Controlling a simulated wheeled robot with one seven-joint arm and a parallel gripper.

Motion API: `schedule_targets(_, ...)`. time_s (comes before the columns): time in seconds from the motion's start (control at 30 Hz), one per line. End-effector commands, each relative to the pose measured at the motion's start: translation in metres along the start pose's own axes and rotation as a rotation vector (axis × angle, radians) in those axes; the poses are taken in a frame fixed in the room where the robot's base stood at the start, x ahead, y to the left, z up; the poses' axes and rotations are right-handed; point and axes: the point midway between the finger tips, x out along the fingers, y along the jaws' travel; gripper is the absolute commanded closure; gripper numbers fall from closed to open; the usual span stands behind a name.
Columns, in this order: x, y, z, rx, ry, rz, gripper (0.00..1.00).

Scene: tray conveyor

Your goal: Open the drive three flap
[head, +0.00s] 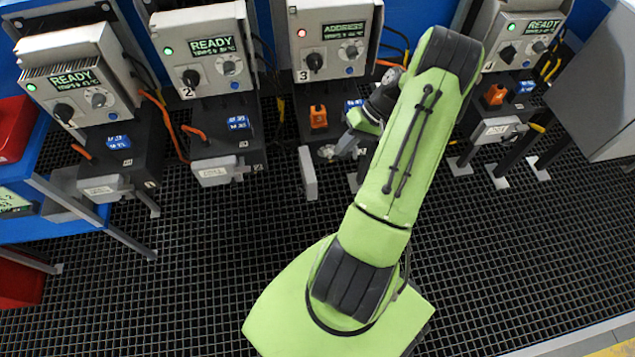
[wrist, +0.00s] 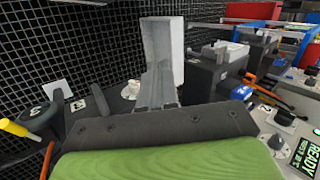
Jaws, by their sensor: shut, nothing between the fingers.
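Drive three (head: 335,40) is a light grey control box marked 3, with a red light and a display reading ADDRESS. An orange handle (head: 318,117) and a blue label (head: 352,105) are on its black lower body. Its pale flap (head: 308,172) shows almost edge-on in the head view, standing out from the front, so it looks swung open. In the wrist view the flap (wrist: 163,45) rises just beyond my fingers. My gripper (head: 340,149) is shut and empty beside the flap, also seen in the wrist view (wrist: 157,98). Whether it touches the flap is unclear.
Drive two (head: 205,45) and another drive (head: 75,75) stand to the left, with flaps lying against their fronts. A fourth drive (head: 520,35) stands at the right. All three displays read READY. Dark grid flooring (head: 200,270) in front is mostly clear.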

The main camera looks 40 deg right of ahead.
Motion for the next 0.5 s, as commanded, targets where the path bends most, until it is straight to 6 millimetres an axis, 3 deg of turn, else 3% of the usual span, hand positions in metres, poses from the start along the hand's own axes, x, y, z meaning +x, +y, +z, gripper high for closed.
schedule_targets(0.03,0.011,0.026,0.008,0.035,0.028,-0.066,1.00)
schedule_targets(0.1,0.022,0.050,0.016,0.057,0.066,-0.129,1.00)
schedule_targets(0.2,0.031,0.066,0.022,0.072,0.099,-0.177,1.00)
schedule_targets(0.37,0.044,0.067,0.022,0.072,0.103,-0.187,1.00)
schedule_targets(0.5,0.073,0.062,0.020,0.075,0.100,-0.188,1.00)
